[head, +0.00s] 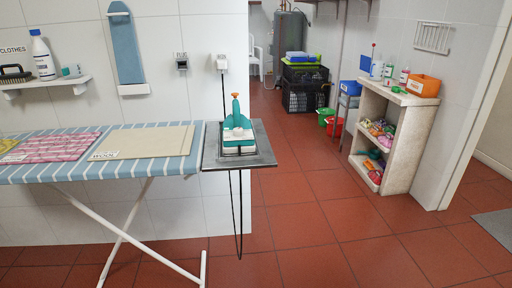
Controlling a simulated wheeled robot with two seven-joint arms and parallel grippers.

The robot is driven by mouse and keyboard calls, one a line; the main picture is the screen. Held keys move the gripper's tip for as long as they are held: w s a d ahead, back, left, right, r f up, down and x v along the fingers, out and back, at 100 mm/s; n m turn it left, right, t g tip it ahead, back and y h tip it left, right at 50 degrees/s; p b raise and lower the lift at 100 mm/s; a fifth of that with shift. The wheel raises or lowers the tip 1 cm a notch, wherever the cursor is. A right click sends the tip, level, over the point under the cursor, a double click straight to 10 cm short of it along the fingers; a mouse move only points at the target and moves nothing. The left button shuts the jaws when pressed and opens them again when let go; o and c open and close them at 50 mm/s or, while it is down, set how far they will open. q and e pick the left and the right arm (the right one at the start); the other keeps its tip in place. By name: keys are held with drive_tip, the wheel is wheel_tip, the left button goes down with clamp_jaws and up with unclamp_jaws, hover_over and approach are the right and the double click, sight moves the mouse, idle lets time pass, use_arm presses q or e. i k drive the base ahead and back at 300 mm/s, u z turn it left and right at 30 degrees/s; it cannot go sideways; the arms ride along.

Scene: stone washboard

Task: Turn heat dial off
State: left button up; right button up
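A teal and white iron (238,139) stands on a grey metal plate (262,158) at the right end of the ironing board. A narrow orange-topped part (236,106) rises from its middle. A small pale round shape on its front may be the heat dial, but it is too small to tell, and no dial marking can be read. A black cord runs from the wall outlet down behind the iron, and a dark loop hangs below the plate. Neither of my grippers is in view.
The ironing board (120,172) with striped cover extends left, bearing a beige cloth (145,142) and a pink cloth (52,147). A wall shelf (45,87) holds a bottle and brush. A shelf unit (392,135) stands right. The red tiled floor (345,245) is clear in front.

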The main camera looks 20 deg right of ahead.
sight(238, 132)
drive_tip(key=z, duration=0.4)
drive_tip(key=i, duration=0.5)
drive_tip(key=z, duration=0.5)
